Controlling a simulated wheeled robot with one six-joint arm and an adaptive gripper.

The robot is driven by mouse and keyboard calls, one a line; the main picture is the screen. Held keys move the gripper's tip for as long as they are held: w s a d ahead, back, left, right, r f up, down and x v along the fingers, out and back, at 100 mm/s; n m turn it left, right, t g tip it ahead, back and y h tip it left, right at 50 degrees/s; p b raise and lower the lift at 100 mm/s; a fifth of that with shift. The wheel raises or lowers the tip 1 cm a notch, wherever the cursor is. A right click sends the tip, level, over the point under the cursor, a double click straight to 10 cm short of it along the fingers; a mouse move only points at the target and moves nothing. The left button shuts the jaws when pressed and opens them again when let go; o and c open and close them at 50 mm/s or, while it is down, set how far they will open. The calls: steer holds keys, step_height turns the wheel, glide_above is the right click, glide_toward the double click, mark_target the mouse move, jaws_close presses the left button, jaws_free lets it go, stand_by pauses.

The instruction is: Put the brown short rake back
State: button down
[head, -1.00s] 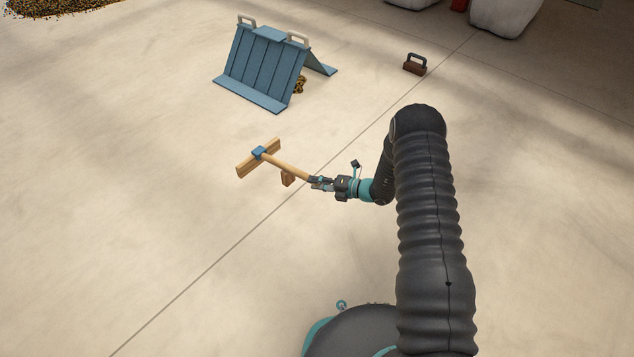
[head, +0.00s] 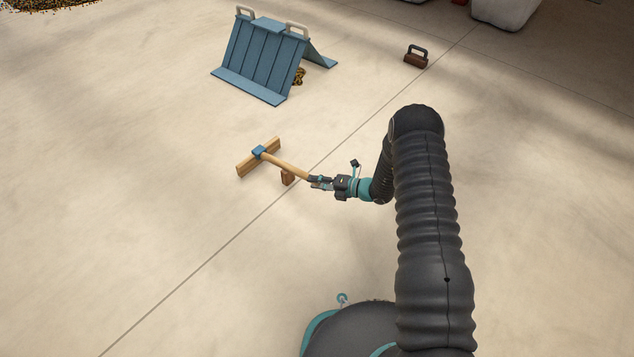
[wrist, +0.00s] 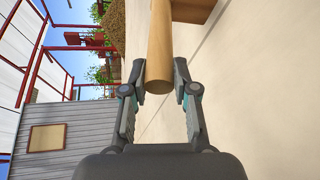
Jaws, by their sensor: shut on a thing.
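The rake (head: 287,165) has a light brown wooden handle, a flat wooden head board and a blue bracket joining them. My gripper (head: 314,181) is shut on the end of the handle and holds the rake out to the left, apparently above the floor.
A blue slatted A-frame (head: 257,62) with pale handles stands at the upper left, some beans beside it. A brown block with a dark handle (head: 416,60) lies on the floor further right. White sacks (head: 506,12) stand at the back. The floor around the rake is clear.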

steer(key=shift+f, duration=0.55)
stand_by(0.4)
steer(key=c, duration=0.8)
jaws_free()
steer(key=v, duration=1.2)
